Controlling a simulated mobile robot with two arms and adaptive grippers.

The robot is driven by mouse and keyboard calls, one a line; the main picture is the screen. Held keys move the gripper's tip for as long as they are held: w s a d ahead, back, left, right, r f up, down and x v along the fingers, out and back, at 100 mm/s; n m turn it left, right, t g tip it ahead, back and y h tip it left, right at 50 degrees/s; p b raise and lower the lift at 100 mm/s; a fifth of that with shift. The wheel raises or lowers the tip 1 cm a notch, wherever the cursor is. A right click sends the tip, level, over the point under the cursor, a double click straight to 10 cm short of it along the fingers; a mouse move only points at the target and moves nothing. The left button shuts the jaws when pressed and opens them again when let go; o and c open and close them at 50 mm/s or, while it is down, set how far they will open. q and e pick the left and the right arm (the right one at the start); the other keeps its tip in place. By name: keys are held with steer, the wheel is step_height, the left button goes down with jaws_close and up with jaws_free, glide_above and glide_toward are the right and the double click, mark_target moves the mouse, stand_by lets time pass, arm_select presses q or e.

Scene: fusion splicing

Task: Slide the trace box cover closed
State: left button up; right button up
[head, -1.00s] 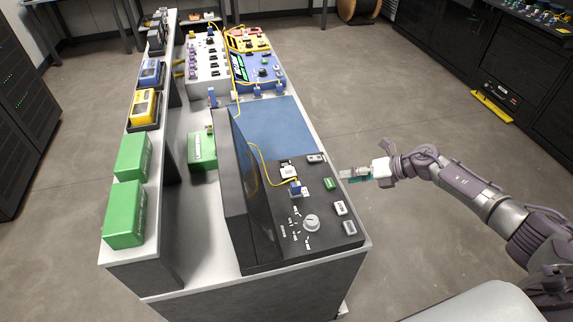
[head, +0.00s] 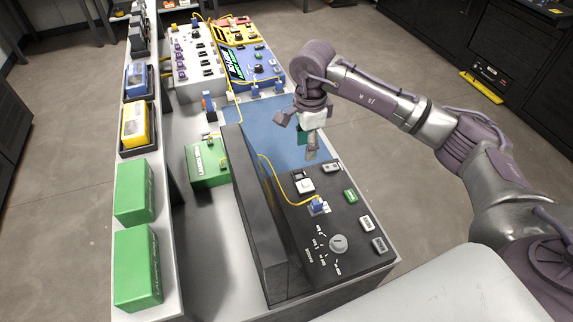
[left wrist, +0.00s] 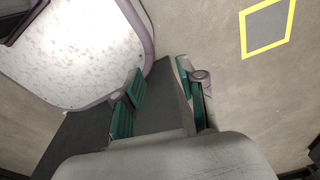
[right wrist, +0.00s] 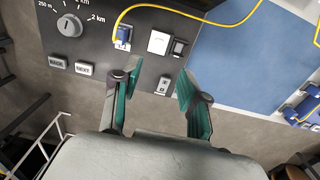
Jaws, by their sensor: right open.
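The black trace box (head: 362,262) stands at the near end of the bench, with a tall dark panel (head: 262,225) along its left side. Its top carries a knob (head: 338,243), a blue connector (head: 317,205) with a yellow fiber, and a white square piece (head: 305,185). In the right wrist view the white piece (right wrist: 159,42) lies beside a dark framed one (right wrist: 179,48). I cannot tell which part is the cover. My right gripper (head: 311,152) is open and empty above the box's far edge, pointing down. My left gripper (left wrist: 160,78) is open and empty, away from the bench.
A blue mat (head: 265,117) lies beyond the trace box. A green box (head: 205,168) with a yellow fiber stands left of the panel. Blue and yellow devices (head: 250,68) stand at the far end. A shelf with green boxes (head: 135,190) runs along the left.

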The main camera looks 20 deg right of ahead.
steer(key=p, duration=0.2)
glide_above(304, 182)
step_height(304, 182, down, 6)
steer(key=shift+s+f, duration=0.1)
steer(key=shift+s, duration=0.05)
step_height(304, 182, down, 6)
steer(key=shift+f+p, duration=0.2)
steer(key=shift+p, duration=0.6)
steer(key=shift+f, duration=0.2)
steer(key=shift+w+f, duration=0.1)
steer(key=shift+w, duration=0.1)
steer(key=c, duration=0.4)
arm_select(q)
steer(key=r, duration=0.1)
steer(key=s+r, duration=0.1)
steer(key=r, duration=0.1)
steer(key=shift+s+d+r, duration=0.15)
steer(key=shift+s+r, duration=0.2)
steer(key=shift+r, duration=0.05)
arm_select(e)
jaws_close()
